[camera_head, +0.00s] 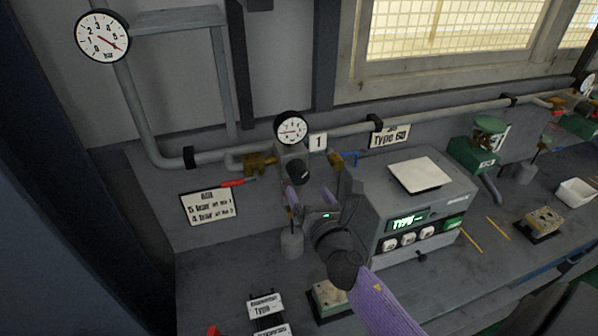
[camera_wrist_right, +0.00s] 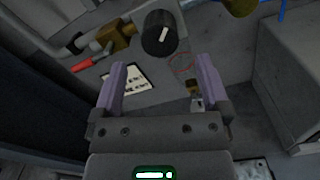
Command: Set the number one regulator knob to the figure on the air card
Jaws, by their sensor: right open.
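The number one regulator knob (camera_head: 298,172) is black and sits below a small round gauge (camera_head: 291,128) beside a "1" label (camera_head: 318,142). In the right wrist view the knob (camera_wrist_right: 158,34) shows a white pointer mark and lies just beyond and between my fingertips, not touched. The small gauge's reading is too small to tell. The air card (camera_head: 208,206) appears to read 5 bar at no 1 and 4 bar at no 2; it also shows in the wrist view (camera_wrist_right: 128,80). My right gripper (camera_wrist_right: 160,66) is open and empty, its purple fingers spread.
A red-handled brass valve (camera_head: 258,162) is left of the regulator. A large bar gauge (camera_head: 102,37) hangs upper left. A grey box with a display (camera_head: 418,205) stands close right of my gripper.

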